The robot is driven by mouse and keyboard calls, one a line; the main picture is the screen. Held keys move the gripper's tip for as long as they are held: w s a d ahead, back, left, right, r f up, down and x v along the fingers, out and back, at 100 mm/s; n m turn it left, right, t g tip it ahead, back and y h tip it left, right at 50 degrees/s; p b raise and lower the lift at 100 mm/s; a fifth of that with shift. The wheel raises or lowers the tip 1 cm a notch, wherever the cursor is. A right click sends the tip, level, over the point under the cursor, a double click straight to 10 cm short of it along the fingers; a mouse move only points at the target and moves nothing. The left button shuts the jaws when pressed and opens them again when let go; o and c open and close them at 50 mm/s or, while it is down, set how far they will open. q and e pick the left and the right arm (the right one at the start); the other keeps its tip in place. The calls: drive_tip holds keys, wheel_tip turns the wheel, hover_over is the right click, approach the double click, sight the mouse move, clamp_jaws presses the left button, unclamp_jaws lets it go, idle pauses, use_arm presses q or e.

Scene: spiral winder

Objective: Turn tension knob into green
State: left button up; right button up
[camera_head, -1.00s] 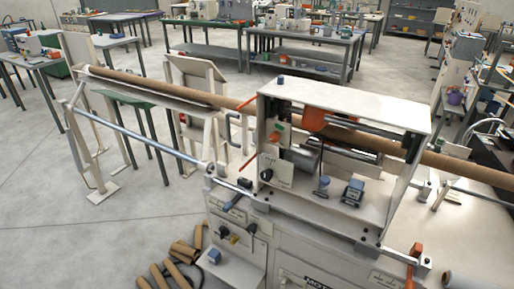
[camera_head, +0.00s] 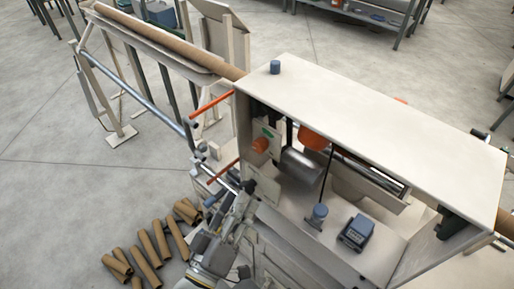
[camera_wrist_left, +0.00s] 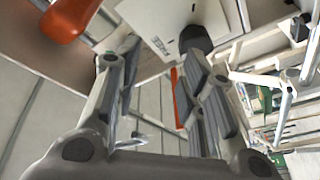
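In the left wrist view a dark round knob (camera_wrist_left: 195,38) stands out from a white panel (camera_wrist_left: 165,22); I take it as the tension knob. No green zone on the panel is readable here. In the head view this panel (camera_head: 262,186) is on the machine's left end, and its knob is hidden or too small to make out. My left gripper (camera_head: 238,196) is close in front of the panel. In the wrist view its two fingers (camera_wrist_left: 165,75) are apart with nothing between them, and the knob lies beyond the right fingertip. My right gripper is not in view.
An orange knob (camera_head: 261,145) beside a green patch sits above the panel. Thin red-orange rods (camera_head: 211,104) stick out leftwards near my gripper. A long cardboard tube (camera_head: 175,43) enters the machine (camera_head: 360,110). Several short tubes (camera_head: 148,249) lie on the floor.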

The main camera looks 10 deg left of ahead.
use_arm(q)
drive_tip(key=t, duration=0.1)
approach(257, 150)
drive_tip(key=s, duration=0.1)
drive_tip(key=shift+h, duration=0.4)
drive_tip(key=p+x, duration=0.1)
drive_tip(key=x, duration=0.2)
drive_tip(key=p+x, duration=0.1)
drive_tip(key=x, duration=0.2)
drive_tip(key=p+x, duration=0.1)
drive_tip(key=x, duration=0.2)
drive_tip(key=shift+a+p, duration=0.3)
drive_tip(key=shift+p, duration=0.1)
drive_tip(key=shift+w+d+n, duration=0.25)
drive_tip(key=shift+w+n, duration=0.05)
drive_tip(key=shift+w, duration=0.5)
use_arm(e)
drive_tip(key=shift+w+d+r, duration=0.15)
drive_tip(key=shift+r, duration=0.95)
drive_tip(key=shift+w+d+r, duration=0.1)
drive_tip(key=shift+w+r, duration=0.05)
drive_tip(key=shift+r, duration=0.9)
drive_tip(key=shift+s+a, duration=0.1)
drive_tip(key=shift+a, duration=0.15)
use_arm(q)
drive_tip(key=c, duration=0.7)
drive_tip(key=shift+c, duration=0.2)
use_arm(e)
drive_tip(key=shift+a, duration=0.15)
